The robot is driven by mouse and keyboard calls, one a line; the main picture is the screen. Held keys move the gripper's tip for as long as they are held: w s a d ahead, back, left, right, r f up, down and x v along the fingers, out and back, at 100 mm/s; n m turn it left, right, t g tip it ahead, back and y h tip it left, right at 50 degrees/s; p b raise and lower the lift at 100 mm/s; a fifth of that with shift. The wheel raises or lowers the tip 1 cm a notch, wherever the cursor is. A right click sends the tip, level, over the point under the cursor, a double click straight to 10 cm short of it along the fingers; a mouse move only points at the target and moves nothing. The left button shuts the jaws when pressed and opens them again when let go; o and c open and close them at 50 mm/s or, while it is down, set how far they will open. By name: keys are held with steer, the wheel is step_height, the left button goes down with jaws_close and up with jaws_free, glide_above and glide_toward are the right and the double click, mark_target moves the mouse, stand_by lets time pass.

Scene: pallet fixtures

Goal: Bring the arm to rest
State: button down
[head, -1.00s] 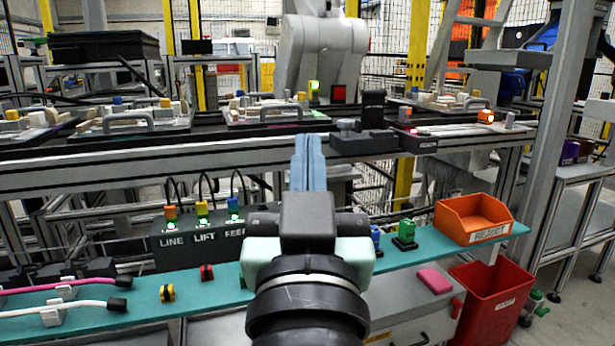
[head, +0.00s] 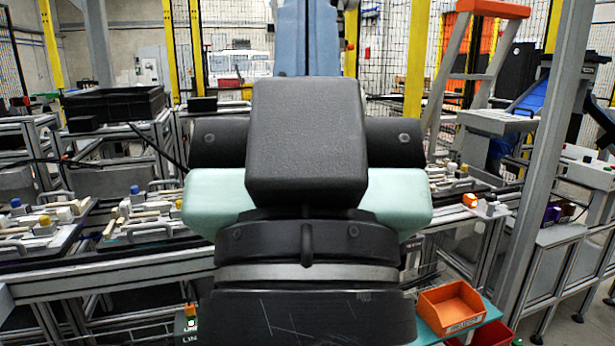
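Pallet fixtures (head: 150,228) stand on the conveyor line at the left, with more at the right behind my gripper. An orange bin (head: 451,306) sits on the teal shelf at lower right. A grey post (head: 548,165) and a stepladder (head: 462,70) stand to the right.

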step_height(320, 180, up, 15)
steer(key=p, duration=1.2)
steer(key=shift+f, duration=0.1)
